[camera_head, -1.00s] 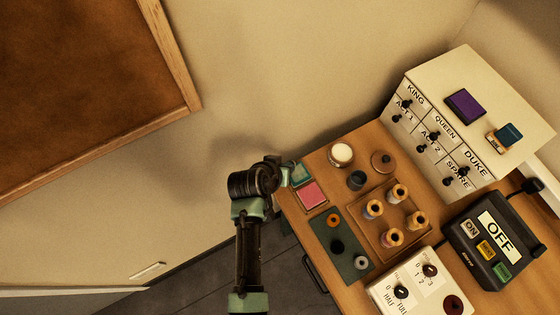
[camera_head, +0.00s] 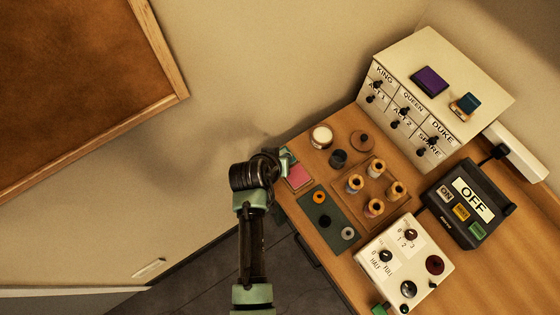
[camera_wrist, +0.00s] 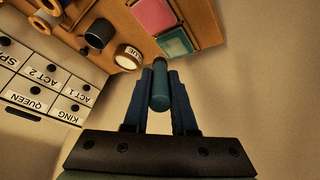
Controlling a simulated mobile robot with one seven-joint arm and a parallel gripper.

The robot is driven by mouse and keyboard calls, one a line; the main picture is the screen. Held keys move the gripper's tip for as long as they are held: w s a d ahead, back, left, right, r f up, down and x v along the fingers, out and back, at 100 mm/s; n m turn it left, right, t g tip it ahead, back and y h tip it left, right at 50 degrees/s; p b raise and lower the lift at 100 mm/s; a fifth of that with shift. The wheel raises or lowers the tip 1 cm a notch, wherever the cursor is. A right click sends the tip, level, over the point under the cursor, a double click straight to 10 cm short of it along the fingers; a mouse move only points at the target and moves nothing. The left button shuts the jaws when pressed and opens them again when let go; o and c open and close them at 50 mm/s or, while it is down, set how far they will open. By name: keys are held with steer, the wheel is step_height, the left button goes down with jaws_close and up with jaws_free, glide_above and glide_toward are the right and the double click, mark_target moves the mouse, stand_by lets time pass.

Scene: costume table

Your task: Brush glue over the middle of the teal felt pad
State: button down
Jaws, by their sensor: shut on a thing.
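The teal felt pad (camera_wrist: 175,42) lies beside a pink pad (camera_wrist: 153,15) near the table's corner in the wrist view. In the head view my wrist covers much of the teal pad, while the pink pad (camera_head: 299,177) shows. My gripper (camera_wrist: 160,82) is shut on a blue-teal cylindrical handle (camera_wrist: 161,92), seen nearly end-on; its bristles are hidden. The handle's far end appears just below the teal pad in the wrist view; I cannot tell whether the brush touches it. The open glue pot (camera_head: 321,136) stands beside the pads; its label shows in the wrist view (camera_wrist: 128,58).
A tray of thread spools (camera_head: 365,166), a green mat (camera_head: 334,236), a white drawer cabinet (camera_head: 407,66) and control boxes (camera_head: 462,205) fill much of the table. A wall stands behind.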

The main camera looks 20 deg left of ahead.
mark_target(285, 155)
steer(key=r+p, duration=0.1)
steer(key=r, duration=0.2)
steer(key=shift+s+d+p, duration=0.1)
steer(key=shift+d+p, duration=0.1)
steer(key=shift+p, duration=0.2)
steer(key=shift+a+r, duration=0.1)
steer(key=shift+r, duration=0.15)
steer(key=shift+w+d+f, duration=0.25)
steer(key=shift+w+f, duration=0.05)
steer(key=shift+f, duration=0.05)
steer(key=shift+r, duration=0.1)
